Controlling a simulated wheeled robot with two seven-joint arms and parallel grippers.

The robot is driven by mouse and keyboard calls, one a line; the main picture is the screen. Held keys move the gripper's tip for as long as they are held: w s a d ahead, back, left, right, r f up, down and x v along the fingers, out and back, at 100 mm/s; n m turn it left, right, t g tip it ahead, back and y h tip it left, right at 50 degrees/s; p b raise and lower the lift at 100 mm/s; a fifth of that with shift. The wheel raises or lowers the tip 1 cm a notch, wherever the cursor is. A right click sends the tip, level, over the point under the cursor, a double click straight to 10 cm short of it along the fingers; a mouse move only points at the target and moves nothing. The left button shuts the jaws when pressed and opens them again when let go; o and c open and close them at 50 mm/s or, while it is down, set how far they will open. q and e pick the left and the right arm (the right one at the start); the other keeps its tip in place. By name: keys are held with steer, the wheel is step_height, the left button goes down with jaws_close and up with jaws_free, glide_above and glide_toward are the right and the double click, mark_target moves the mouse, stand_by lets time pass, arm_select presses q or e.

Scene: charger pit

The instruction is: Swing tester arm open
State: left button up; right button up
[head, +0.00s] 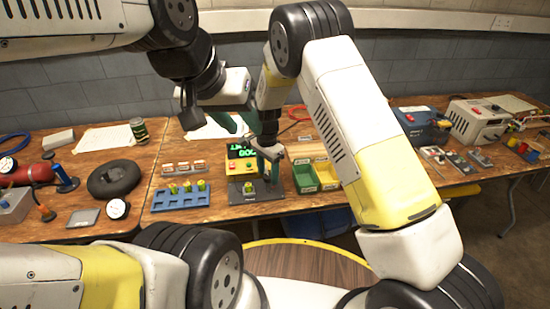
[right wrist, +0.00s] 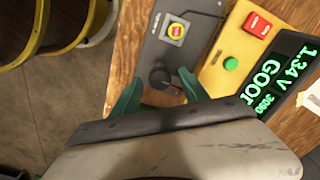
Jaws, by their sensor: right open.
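The tester (head: 241,168) is a yellow box with a green-lit display and red and green buttons, seen at mid-bench. In the right wrist view the tester (right wrist: 232,60) reads 1.34 V GOOD. The black tester arm (right wrist: 163,78) shows beside the plate's near part. My right gripper (right wrist: 160,92) is open, its green fingers on either side of the black arm; contact is unclear. It also shows in the head view (head: 268,167). My left gripper (head: 226,120) hangs higher, partly hidden; its jaw state is unclear.
A blue rack (head: 180,198) with several cells stands left of the tester. A green bin (head: 301,179) and a yellow bin (head: 326,173) stand right of it. Instruments (head: 478,122) stand far right.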

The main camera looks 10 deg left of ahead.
mark_target(268, 176)
step_height(268, 176, up, 7)
steer(key=shift+f, duration=0.2)
steer(key=shift+r, duration=0.45)
steer(key=shift+d+r, duration=0.15)
steer(key=shift+r, duration=0.1)
steer(key=s+d+r+n+t+y, duration=0.1)
steer(key=s+d+r+n, duration=0.15)
steer(key=d+r, duration=0.65)
steer(key=s+d+r+n+t+y, duration=0.15)
steer(key=s+d+r, duration=0.25)
steer(key=d+r, duration=0.5)
steer(key=s+d+r+n+t, duration=0.2)
steer(key=s+d, duration=0.3)
steer(key=s, duration=0.3)
steer(key=s+d+r+n+t, duration=0.1)
steer(key=s+d+r+n, duration=0.1)
steer(key=s+d+r, duration=0.3)
steer(key=s, duration=0.4)
steer(key=shift+s+d+r+t, duration=0.2)
steer(key=shift+s+t, duration=0.1)
steer(key=shift+t, duration=0.05)
